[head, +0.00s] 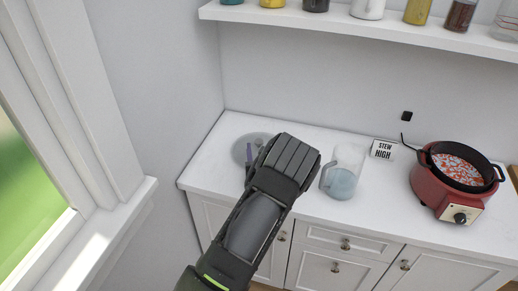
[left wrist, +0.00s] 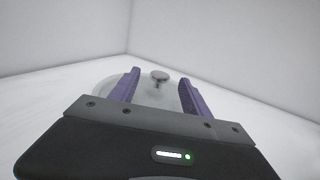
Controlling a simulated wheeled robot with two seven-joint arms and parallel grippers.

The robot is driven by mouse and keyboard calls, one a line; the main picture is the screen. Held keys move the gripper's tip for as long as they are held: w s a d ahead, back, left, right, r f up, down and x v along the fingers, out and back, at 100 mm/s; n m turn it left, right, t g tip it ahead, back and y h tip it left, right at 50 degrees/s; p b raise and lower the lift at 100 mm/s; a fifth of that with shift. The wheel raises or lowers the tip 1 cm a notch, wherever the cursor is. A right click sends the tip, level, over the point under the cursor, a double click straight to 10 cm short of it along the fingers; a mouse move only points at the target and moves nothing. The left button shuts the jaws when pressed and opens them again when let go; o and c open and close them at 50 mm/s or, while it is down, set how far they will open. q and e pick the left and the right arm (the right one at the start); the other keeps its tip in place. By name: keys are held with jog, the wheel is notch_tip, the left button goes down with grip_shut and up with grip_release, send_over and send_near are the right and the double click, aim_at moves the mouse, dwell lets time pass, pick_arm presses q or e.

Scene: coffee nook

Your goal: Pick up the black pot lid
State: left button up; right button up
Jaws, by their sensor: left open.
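The pot lid (head: 240,151) lies flat on the white counter near the left corner. It looks grey and see-through rather than black, and my left gripper partly covers it in the head view. In the left wrist view, the lid (left wrist: 108,90) shows a round metal knob (left wrist: 159,76) on top. My left gripper (head: 254,151) is over the lid with its purple fingers apart. In the left wrist view, the open fingers (left wrist: 160,80) stand on either side of the knob's line, with nothing visibly held. I cannot tell whether they touch the lid. My right gripper is not in view.
A clear pitcher (head: 342,182) with bluish contents stands right of my left gripper. Farther right are a "STEW HIGH" sign (head: 383,149) and a red cooker (head: 434,191) holding a black pot (head: 494,184). A shelf (head: 360,28) with jars hangs above. Walls border the lid's corner.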

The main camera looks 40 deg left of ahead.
pick_arm(q)
jog(key=shift+x, duration=0.85)
grip_shut()
dwell(0.3)
